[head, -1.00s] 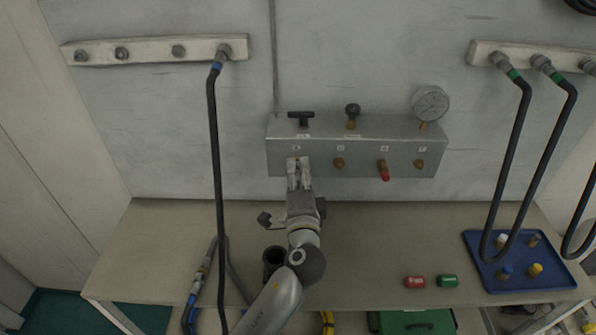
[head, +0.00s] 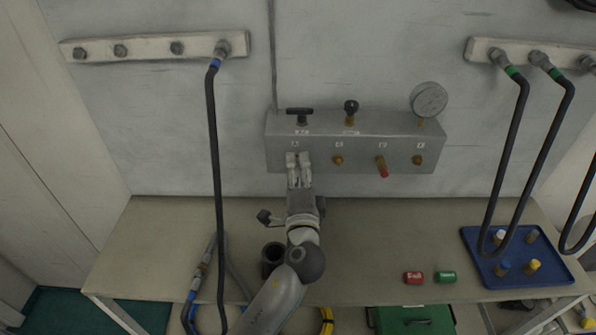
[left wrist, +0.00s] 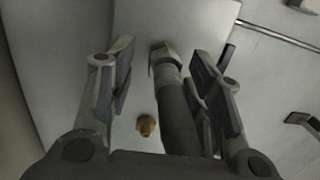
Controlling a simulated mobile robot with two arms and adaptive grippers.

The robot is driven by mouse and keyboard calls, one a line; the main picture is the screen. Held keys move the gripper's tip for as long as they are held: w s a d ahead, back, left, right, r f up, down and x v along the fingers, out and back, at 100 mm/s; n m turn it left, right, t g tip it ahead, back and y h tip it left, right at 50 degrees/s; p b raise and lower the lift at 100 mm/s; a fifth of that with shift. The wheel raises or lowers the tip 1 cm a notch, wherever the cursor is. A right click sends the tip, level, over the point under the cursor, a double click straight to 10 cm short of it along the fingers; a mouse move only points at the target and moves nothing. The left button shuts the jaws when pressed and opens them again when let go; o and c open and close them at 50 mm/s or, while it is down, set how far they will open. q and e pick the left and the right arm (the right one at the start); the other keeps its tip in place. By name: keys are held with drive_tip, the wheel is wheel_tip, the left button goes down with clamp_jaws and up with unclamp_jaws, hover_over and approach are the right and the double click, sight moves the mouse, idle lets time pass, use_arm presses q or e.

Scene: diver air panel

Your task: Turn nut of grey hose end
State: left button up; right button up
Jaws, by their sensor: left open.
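The panel (head: 350,155) is a grey metal box on the wall with a row of ports. My left gripper (head: 298,160) is at its leftmost port. In the left wrist view, my left gripper (left wrist: 165,78) is open, one finger on each side of a dark grey hose end (left wrist: 178,115). The hose end's metal nut (left wrist: 163,57) sits against the panel face between the fingertips. A gap shows on the nut's left; the right finger is close to the hose. In the head view the gripper hides the nut. My right gripper is not in view.
A bare brass port (left wrist: 146,125) is beside the nut. A red-capped port (head: 382,167) and a gauge (head: 429,99) are further right. A black hose (head: 215,170) hangs left of my arm. A dark cup (head: 273,258), red can (head: 413,277) and blue tray (head: 490,275) are on the bench.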

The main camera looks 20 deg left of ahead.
use_arm(q)
drive_tip(key=v, duration=1.2)
drive_tip(key=shift+f, duration=0.1)
